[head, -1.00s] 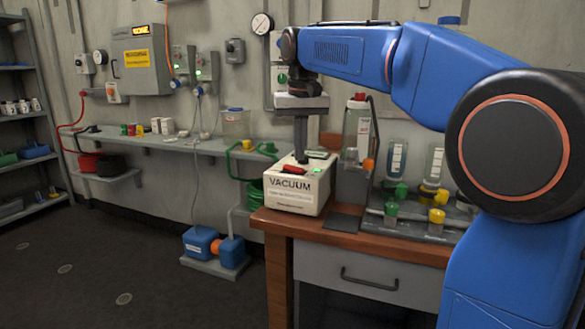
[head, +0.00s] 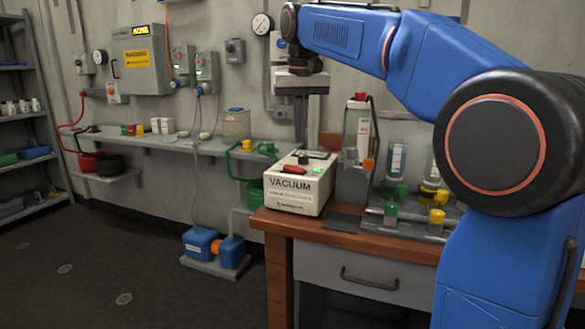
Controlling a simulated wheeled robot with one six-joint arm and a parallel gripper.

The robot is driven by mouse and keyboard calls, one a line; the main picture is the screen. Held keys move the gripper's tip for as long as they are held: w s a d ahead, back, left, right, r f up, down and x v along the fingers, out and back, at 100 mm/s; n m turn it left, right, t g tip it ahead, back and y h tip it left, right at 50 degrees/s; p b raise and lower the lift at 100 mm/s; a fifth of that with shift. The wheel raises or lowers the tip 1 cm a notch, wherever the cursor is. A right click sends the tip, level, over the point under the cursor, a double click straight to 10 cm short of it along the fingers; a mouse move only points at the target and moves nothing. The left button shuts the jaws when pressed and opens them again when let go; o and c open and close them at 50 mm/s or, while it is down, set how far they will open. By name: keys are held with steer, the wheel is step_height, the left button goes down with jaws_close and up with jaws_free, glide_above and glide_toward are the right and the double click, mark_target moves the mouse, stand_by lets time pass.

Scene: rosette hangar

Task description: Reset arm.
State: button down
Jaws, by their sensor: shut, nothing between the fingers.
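My gripper (head: 300,138) points straight down above and behind the white vacuum box (head: 301,200) in the head view. Its fingers are together and hold nothing. My blue arm reaches in from the right, raised over the workbench. The fingertips appear clear of the box top.
The wooden workbench (head: 290,222) carries a bottle with a red cap (head: 357,135) and a rack with green and yellow caps (head: 415,215) under my arm. A wall shelf (head: 210,146) with small items is at the left. The floor at left is open.

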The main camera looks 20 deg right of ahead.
steer(key=shift+s, duration=0.1)
steer(key=s+d+f+t, duration=0.1)
steer(key=s+d+f, duration=0.2)
steer(key=s+f, duration=1.3)
steer(key=s+d+f+n+t, duration=0.1)
steer(key=s+d+f, duration=0.3)
steer(key=s+f, duration=1.1)
steer(key=shift+s+f+t, duration=0.4)
steer(key=shift+s+t, duration=0.1)
steer(key=shift+s, duration=0.55)
